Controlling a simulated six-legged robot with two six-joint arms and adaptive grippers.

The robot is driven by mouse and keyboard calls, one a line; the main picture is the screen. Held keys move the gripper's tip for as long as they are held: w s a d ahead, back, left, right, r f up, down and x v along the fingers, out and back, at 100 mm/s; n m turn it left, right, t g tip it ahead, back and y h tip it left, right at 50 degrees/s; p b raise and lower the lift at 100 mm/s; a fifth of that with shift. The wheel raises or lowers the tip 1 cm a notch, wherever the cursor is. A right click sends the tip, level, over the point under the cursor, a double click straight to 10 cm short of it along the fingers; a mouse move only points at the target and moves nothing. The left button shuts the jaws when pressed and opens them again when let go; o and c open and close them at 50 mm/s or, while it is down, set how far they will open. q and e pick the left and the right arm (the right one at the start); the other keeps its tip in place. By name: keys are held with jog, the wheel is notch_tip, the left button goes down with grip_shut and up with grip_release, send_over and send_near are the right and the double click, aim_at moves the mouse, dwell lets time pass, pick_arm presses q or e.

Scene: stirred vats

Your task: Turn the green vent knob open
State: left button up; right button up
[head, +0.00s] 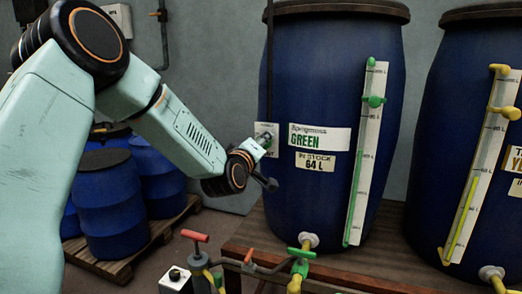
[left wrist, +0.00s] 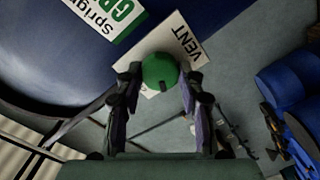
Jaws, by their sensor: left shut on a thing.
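The green vent knob (left wrist: 160,68) is round and has a small dark mark near its lower edge. It sits in front of a white plate marked VENT (left wrist: 184,42) on the blue green-label vat (head: 325,105). My left gripper (left wrist: 160,82) is shut on the knob, with one dark finger on each side of it. In the head view my left arm reaches in from the left to the vat's left side. There the VENT plate (head: 266,129) is partly hidden by the gripper and the knob is hardly visible. My right gripper is in neither view.
A sight gauge with green fittings (head: 366,150) runs down the vat's front. A green-handled valve (head: 301,258) and a red-handled valve (head: 195,238) stand below. A second blue vat (head: 447,140) is at right. Blue drums (head: 112,200) stand on a pallet at left.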

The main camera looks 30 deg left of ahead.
pick_arm(q)
jog(key=n+b, duration=0.2)
jog(key=n, duration=0.2)
jog(key=shift+d+f+n+b, duration=0.1)
jog(key=shift+n+b, duration=0.2)
dwell(0.3)
jog(key=o, duration=1.2)
jog(key=shift+w, duration=0.15)
jog(key=shift+c, duration=0.2)
jog(key=shift+s+n, duration=0.25)
jog(key=shift+n, duration=0.05)
jog(key=v, duration=1.1)
jog(key=shift+s, duration=0.35)
